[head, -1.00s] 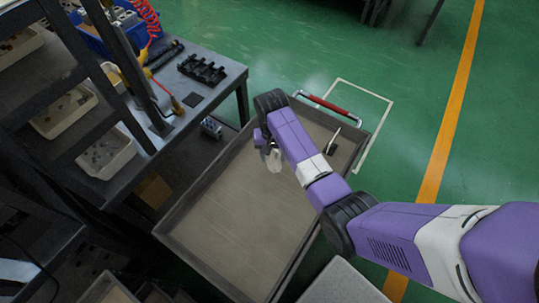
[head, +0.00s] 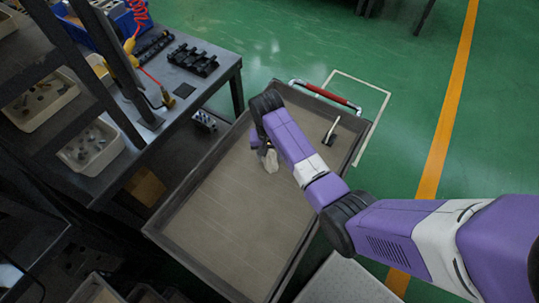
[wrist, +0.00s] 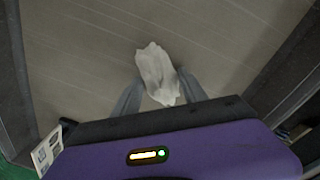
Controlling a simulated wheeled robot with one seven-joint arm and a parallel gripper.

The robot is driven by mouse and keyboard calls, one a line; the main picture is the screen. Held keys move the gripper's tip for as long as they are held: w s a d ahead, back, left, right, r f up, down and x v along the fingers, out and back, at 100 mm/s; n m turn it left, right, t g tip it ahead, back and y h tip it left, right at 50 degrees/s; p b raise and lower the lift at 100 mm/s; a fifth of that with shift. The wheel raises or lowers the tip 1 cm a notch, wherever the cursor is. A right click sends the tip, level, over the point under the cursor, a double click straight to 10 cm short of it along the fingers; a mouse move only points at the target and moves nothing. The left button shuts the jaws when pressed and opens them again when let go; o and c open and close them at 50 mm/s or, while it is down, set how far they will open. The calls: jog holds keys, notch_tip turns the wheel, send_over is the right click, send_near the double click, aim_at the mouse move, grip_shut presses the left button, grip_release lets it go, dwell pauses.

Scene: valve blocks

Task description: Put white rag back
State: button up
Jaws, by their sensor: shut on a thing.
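The white rag (wrist: 156,72) is a crumpled light cloth between the fingertips of my gripper (wrist: 158,92) in the wrist view. In the head view the rag (head: 270,161) hangs below my gripper (head: 264,150), which is partly hidden by my own arm. My gripper is shut on the rag. Both are over the brown cart tray (head: 215,225). I cannot tell whether the rag touches the tray floor.
A brush-like tool (head: 332,131) lies at the tray's far end, near a red handle (head: 325,95). A dark workbench (head: 190,95) with black blocks (head: 194,61) and white bins (head: 92,148) stands at the left. Most of the tray floor is bare.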

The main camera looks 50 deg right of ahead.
aim_at(268, 155)
jog(key=o, duration=1.3)
jog(key=shift+f, duration=0.1)
notch_tip(268, 155, up, 12)
jog(key=shift+w+a+r, duration=0.1)
jog(key=shift+a+r, duration=0.05)
